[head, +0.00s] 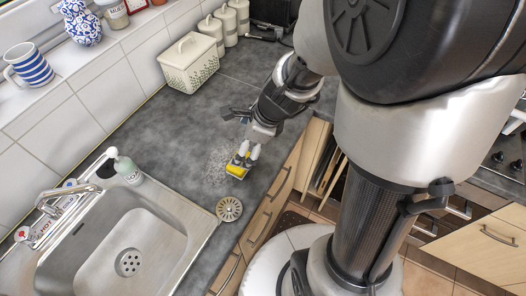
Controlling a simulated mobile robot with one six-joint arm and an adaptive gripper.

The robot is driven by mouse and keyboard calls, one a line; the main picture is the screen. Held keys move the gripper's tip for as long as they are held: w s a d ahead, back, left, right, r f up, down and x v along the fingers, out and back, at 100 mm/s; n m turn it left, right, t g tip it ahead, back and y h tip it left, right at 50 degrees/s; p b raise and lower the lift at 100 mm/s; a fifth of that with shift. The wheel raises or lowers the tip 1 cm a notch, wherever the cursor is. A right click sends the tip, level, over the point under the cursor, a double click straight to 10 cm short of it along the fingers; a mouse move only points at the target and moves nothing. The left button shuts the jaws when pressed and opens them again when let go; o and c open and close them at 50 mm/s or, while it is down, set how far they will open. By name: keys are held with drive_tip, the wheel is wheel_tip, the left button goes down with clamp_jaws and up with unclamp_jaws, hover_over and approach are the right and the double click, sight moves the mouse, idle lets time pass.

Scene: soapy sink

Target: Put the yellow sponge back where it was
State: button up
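The yellow sponge (238,168) is at the front part of the dark grey worktop, between the sink and the wooden drawer fronts. My gripper (247,153) reaches down over it from the upper right. Its two pale fingertips are on either side of the sponge, and it looks shut on it. The fingers hide part of the sponge. I cannot tell whether the sponge touches the worktop.
A patch of foam (216,164) lies left of the sponge. The steel sink (190,222), a round drain strainer (229,209) and a soap bottle (127,169) are nearby. A cream bread bin (188,65) stands at the back. The worktop (165,125) between is clear.

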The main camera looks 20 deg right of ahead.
drive_tip(key=s+a+r+n, duration=0.3)
drive_tip(key=s+r+n, duration=0.2)
drive_tip(key=r+n, duration=0.35)
drive_tip(key=s+d+r+n+h, duration=0.1)
drive_tip(key=s+r+n, duration=0.2)
drive_tip(key=s+n, duration=0.3)
drive_tip(key=s+d+r+n+h, duration=0.1)
drive_tip(key=s+r+n+h, duration=0.1)
drive_tip(key=s+n, duration=0.4)
drive_tip(key=r+n, duration=0.1)
drive_tip(key=n, duration=0.3)
drive_tip(key=shift+d+r+t, duration=0.15)
drive_tip(key=shift+r+t, duration=0.2)
drive_tip(key=shift+t, duration=0.05)
wheel_tip(320, 180, down, 3)
drive_tip(key=b, duration=0.3)
